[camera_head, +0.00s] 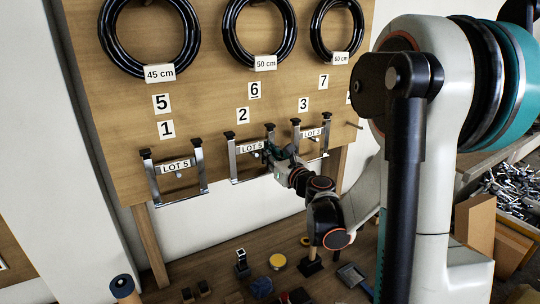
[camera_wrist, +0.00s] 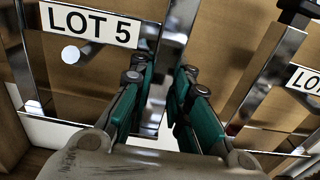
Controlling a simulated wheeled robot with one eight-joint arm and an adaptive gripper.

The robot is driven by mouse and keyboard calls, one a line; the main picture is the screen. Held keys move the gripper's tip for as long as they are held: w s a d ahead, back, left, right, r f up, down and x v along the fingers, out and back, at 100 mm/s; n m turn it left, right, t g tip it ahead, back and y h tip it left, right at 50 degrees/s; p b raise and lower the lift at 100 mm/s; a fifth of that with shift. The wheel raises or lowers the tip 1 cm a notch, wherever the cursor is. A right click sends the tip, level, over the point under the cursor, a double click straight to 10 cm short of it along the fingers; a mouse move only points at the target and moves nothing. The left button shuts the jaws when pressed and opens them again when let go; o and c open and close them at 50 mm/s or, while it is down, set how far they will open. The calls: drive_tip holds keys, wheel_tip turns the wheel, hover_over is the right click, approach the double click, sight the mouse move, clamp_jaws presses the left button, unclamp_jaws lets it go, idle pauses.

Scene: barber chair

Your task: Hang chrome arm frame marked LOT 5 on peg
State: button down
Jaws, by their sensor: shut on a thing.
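A chrome arm frame labelled LOT 5 (camera_head: 233,162) is upright at the board under number 2. It also shows in the wrist view, with its label (camera_wrist: 88,24) at upper left. My gripper (camera_head: 276,153) is at its right upright. In the wrist view my gripper's teal fingers (camera_wrist: 164,72) are shut on that chrome upright, one on each side. A round pale peg end (camera_wrist: 70,54) shows just below the label, inside the frame's outline. I cannot tell whether the frame rests on the peg.
Another LOT 5 frame (camera_head: 203,170) is at the board under number 1, left. A third frame (camera_head: 325,140) stands close on the right under number 3. Black rings (camera_head: 150,70) hang above. Small items, including a yellow round tin (camera_head: 278,261), lie below.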

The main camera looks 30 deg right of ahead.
drive_tip(key=c, duration=1.4)
unclamp_jaws()
drive_tip(key=s, duration=1.2)
drive_tip(key=shift+a, duration=0.1)
